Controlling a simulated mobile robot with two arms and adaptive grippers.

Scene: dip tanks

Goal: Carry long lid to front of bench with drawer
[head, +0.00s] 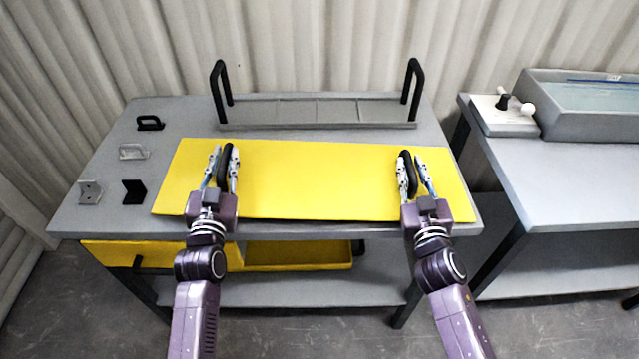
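The long lid is a flat yellow panel (315,180) with two black upright handles, the left one (225,163) and the right one (407,170). It is level over the front part of the grey bench with the yellow drawer (105,252). I cannot tell if it rests on the top or is slightly above it. My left gripper (226,160) has its fingers on either side of the left handle. My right gripper (411,167) has its fingers on either side of the right handle. Whether either gripper is closed tight is unclear.
A grey panel with black handles (320,111) is at the back of the bench. Small brackets and handles (133,152) lie at its left end. A second bench (560,185) on the right holds a grey tank (590,122) and a white block (503,117). A gap separates the benches.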

